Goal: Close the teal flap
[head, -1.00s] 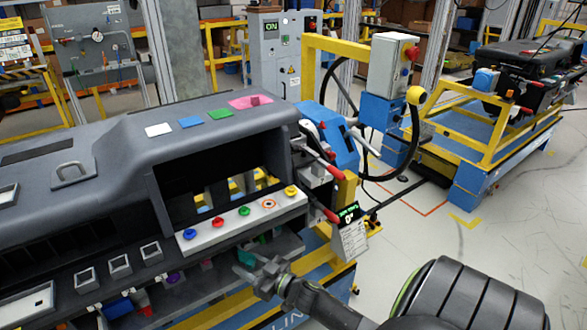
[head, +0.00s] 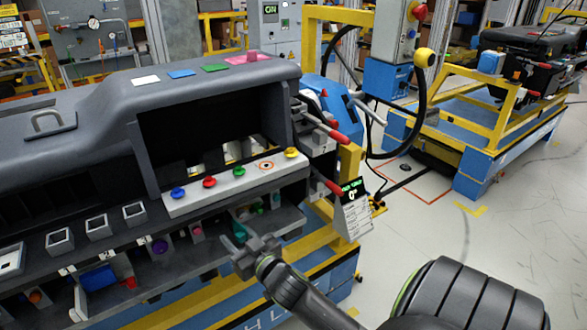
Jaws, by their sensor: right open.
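The teal flap (head: 241,232) is at the right end of the lower shelf of the dashboard module, below the row of coloured knobs. It is small and partly hidden by my gripper, so its exact angle is hard to tell. My right gripper (head: 236,242) is just in front of it, at about the same height. Its jaws are open with nothing seen between them. I cannot tell if a finger touches the flap. My left gripper is not in view.
A white panel with blue, red, green and yellow knobs (head: 232,182) juts out above my gripper. The lower shelf (head: 283,222) continues to the right. Red-handled levers (head: 327,180) stick out at the module's right end. Open floor (head: 430,240) lies further right.

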